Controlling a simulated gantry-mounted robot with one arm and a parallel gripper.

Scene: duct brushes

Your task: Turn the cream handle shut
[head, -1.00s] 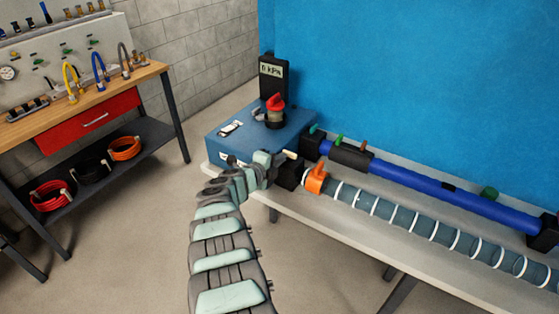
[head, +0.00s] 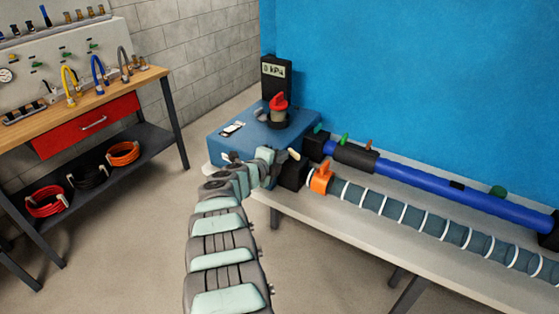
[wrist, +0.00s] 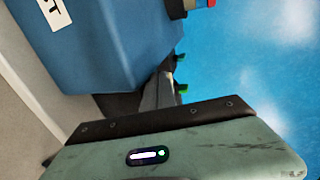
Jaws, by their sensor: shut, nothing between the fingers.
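The cream handle (head: 294,154) is a small pale lever beside the front right corner of the blue box (head: 235,150), above a black block. My gripper (head: 279,165) is shut and empty, just left of the handle and close to it. I cannot tell whether they touch. My wrist casing hides part of the box front. In the wrist view the blue box (wrist: 110,45) fills the upper left, and the handle cannot be made out.
A red-topped knob (head: 278,103) and a black gauge (head: 275,78) stand at the box. An orange lever (head: 321,178) on the ribbed grey duct (head: 410,215) and a blue pipe (head: 440,185) lie right. A workbench (head: 85,100) stands left.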

